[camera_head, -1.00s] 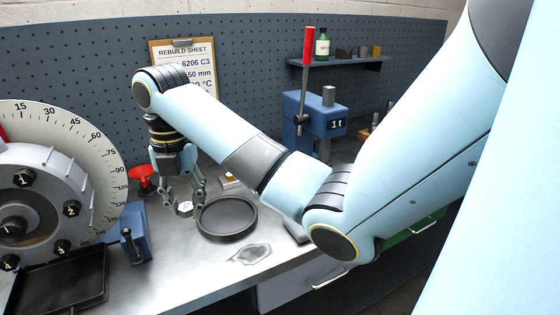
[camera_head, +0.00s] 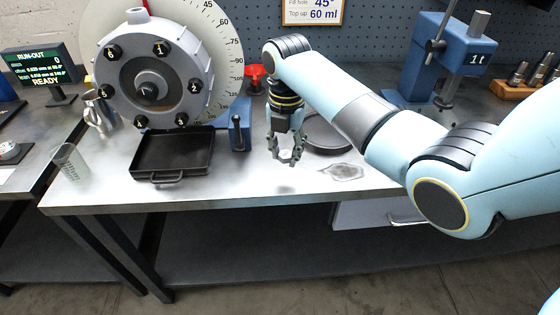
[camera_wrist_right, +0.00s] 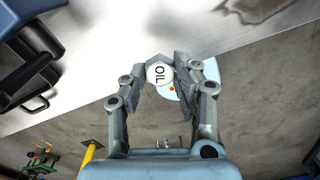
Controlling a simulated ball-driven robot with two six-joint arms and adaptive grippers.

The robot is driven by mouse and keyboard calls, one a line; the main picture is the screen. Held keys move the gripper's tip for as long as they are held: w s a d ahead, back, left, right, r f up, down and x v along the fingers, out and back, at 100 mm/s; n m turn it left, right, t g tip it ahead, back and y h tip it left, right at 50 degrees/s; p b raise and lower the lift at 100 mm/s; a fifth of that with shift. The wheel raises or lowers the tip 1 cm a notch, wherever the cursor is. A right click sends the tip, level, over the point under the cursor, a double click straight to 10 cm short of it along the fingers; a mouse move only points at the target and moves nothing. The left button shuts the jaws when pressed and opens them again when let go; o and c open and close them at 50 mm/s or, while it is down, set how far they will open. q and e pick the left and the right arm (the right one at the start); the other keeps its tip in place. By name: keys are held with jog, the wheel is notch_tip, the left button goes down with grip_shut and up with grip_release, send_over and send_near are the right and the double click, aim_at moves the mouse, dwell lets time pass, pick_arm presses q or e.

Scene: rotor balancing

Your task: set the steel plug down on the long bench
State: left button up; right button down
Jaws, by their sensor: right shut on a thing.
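The steel plug (camera_wrist_right: 159,73), a pale hexagonal piece marked OIL, is held between the fingertips of my right gripper (camera_wrist_right: 160,78) in the right wrist view. In the head view my right gripper (camera_head: 286,160) points down above the front part of the long bench (camera_head: 235,190), and its fingers mostly hide the plug. A soft shadow lies on the bench below it. In the right wrist view the plug overlaps the front edge of the bench (camera_wrist_right: 115,65); the gap to the surface is hard to judge. My left gripper is out of view.
A black drip tray (camera_head: 172,155) and the large numbered rotor (camera_head: 152,75) stand left of the gripper. A blue press (camera_head: 440,60) stands farther right. The front strip of bench is clear.

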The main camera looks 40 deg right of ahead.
aim_at(279, 175)
jog(key=shift+w+a+f, duration=0.3)
jog(key=shift+w+f, duration=0.25)
jog(key=shift+w, duration=0.3)
notch_tip(279, 175, down, 4)
jog(key=shift+f, duration=0.1)
jog(key=shift+f, duration=0.2)
jog(key=c, duration=1)
grip_release()
